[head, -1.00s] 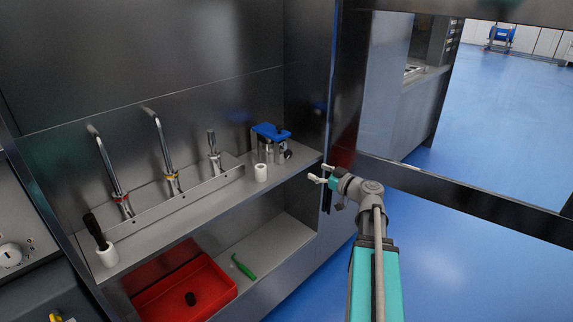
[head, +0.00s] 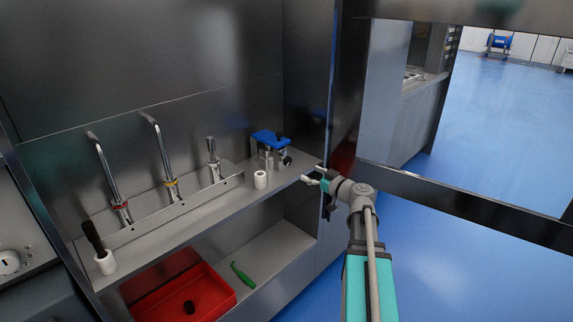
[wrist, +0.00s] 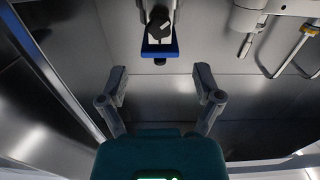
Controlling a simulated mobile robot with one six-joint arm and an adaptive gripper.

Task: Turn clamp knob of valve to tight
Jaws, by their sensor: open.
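The valve is a metal body with a blue top piece (head: 268,137) at the right end of the steel shelf. Its round clamp knob (head: 286,160) faces the shelf's front right. In the wrist view the dark knob (wrist: 159,27) is at the top centre, with the blue piece (wrist: 160,50) just below it. My gripper (head: 309,179) is at the shelf's right front edge, to the right of and lower than the knob in the head view. Its two fingers (wrist: 161,72) are spread wide with nothing between them, apart from the valve. I cannot tell the knob's tightness.
Several taps line a raised steel ledge (head: 150,218). A dark-handled tool sits in a white holder (head: 106,262). Below are a red tub (head: 222,292) and a green tool (head: 242,275). A dark post (head: 343,120) rises beside the arm.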

